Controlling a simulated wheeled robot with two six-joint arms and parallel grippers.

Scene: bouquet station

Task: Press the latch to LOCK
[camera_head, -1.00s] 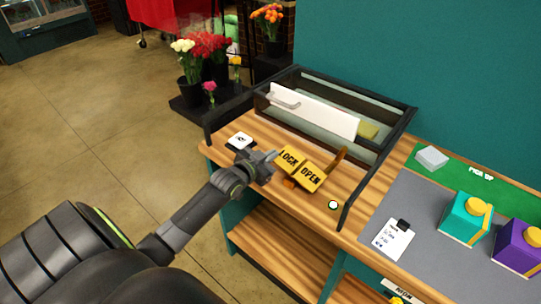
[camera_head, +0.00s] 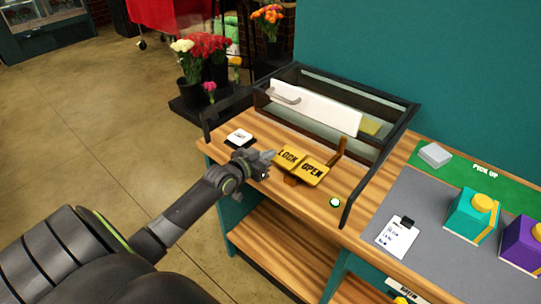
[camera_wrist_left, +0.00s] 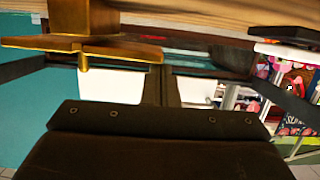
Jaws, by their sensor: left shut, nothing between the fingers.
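The yellow latch plate (camera_head: 300,166), lettered LOCK on its left half and OPEN on its right half, sits on a small orange-brown block on the wooden counter (camera_head: 225,154). In the left wrist view its gold edge (camera_wrist_left: 80,45) shows at the upper left. My left gripper (camera_head: 269,157) is shut and empty, with its tip at the left end of the LOCK half. I cannot tell whether it touches the plate. The OPEN half looks raised off the counter. My right gripper is not in view.
A glass case (camera_head: 330,95) with a white handled panel (camera_head: 315,108) stands behind the latch. A small round light (camera_head: 335,202) with a green tint is to the latch's right. A white-topped pad (camera_head: 240,137) lies left. Teal (camera_head: 472,213) and purple (camera_head: 524,243) boxes stand at the right.

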